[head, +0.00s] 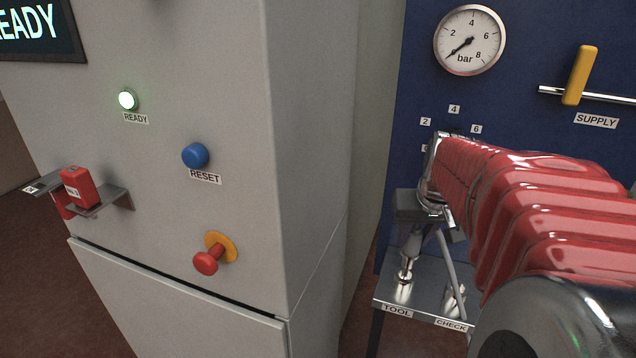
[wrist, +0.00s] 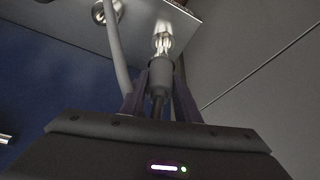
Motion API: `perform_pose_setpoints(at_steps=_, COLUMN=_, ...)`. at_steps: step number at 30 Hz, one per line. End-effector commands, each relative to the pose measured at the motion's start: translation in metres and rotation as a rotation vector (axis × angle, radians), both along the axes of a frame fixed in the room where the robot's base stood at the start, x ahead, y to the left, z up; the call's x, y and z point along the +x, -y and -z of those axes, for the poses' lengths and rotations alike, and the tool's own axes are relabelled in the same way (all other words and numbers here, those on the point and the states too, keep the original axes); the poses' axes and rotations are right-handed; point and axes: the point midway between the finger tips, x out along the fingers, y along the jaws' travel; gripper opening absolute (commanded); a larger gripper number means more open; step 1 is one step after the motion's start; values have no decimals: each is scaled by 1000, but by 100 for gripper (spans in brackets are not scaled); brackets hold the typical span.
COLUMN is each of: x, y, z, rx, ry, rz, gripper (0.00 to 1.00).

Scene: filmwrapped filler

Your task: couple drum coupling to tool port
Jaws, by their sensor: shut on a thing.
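My gripper (head: 415,228) is above the metal shelf, with its fingers pointing down. It is shut on the drum coupling (head: 411,245), a grey cylindrical body, also seen between my fingers in the wrist view (wrist: 158,75). The tool port (head: 404,286) is a shiny metal fitting standing by the TOOL label; the wrist view shows it too (wrist: 163,41). The coupling is roughly in line with the port, its end at or very close to the port's tip. I cannot tell whether they are engaged. My arm hides part of the gripper.
A pale hose (head: 446,257) runs beside the coupling towards the check port (head: 454,301). A grey cabinet (head: 310,150) with buttons stands left of the shelf (head: 428,306). The blue panel behind carries a pressure gauge (head: 470,40) and a yellow supply lever (head: 580,75).

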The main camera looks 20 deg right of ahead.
Motion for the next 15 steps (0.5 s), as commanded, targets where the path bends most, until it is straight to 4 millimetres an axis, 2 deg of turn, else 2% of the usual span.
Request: perform_pose_setpoints(at_steps=15, x=0, y=0, z=22, rx=0, ry=0, rz=0, gripper=3)
